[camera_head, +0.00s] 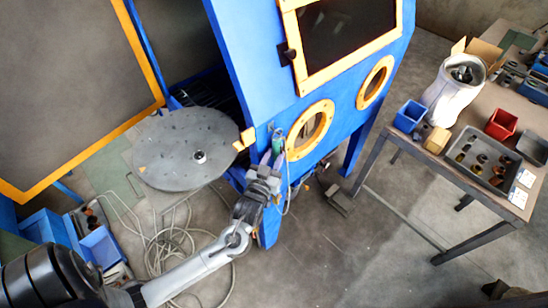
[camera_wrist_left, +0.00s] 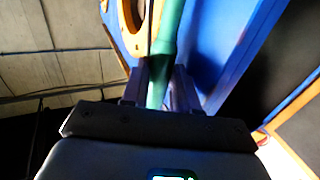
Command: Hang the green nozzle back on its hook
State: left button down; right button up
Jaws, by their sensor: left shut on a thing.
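The green nozzle (camera_head: 277,143) is upright against the front of the blue blast cabinet, left of the lower round port. My left gripper (camera_head: 271,160) is shut on it, with the green part rising above the fingers. In the left wrist view the green nozzle (camera_wrist_left: 167,45) stands between the two fingers of the left gripper (camera_wrist_left: 160,85), close to the blue panel. The hook is too small or hidden to make out, so I cannot tell whether the nozzle touches it. My right gripper is not in view.
The blue cabinet (camera_head: 238,60) has two orange-rimmed ports (camera_head: 310,130). A round grey turntable (camera_head: 185,150) stands to the left of my gripper. Hoses (camera_head: 170,245) lie coiled on the floor. A workbench (camera_head: 440,160) with bins stands at right; floor between is mostly clear.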

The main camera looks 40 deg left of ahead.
pick_arm(q)
jog(key=c, duration=0.8)
grip_release()
jog(key=shift+s, duration=0.15)
